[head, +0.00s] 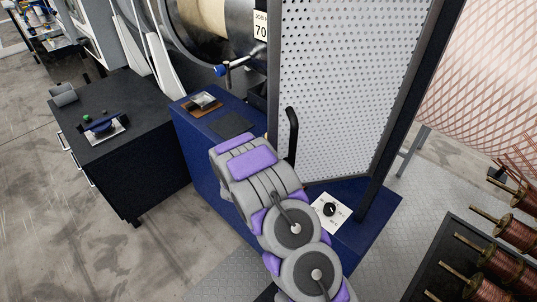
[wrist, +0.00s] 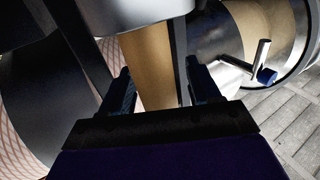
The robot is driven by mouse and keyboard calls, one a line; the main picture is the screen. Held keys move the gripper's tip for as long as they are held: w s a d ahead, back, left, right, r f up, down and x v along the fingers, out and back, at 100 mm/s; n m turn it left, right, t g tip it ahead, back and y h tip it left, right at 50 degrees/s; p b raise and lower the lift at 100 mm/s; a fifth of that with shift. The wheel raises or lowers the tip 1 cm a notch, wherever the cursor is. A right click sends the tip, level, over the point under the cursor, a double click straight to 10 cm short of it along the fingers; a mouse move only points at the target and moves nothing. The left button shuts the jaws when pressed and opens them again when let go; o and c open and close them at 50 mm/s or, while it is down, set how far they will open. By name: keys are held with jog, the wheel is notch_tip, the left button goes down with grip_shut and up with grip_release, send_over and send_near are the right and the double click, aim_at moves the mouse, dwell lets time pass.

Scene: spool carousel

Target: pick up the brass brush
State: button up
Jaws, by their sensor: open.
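I cannot make out the brass brush for certain in either view. A small dark item (head: 204,101) lies on a brown pad on the blue base (head: 190,141) in the head view; it is too small to identify. My gripper (wrist: 162,82) shows in the wrist view with its two dark fingers apart and nothing visibly held between them. Beyond the fingers is a tan cylindrical surface (wrist: 147,60). In the head view my grey and purple arm reaches over the blue base, and my gripper cannot be made out there.
A perforated panel (head: 340,85) stands on the blue base, beside my arm. A black cabinet (head: 125,165) at left carries a dark-handled tool (head: 103,124) on a pale plate. Copper spools (head: 515,232) sit at lower right. A blue-tipped lever (wrist: 262,66) juts out at right in the wrist view.

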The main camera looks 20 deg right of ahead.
jog(key=c, duration=1)
jog(key=shift+c, duration=0.2)
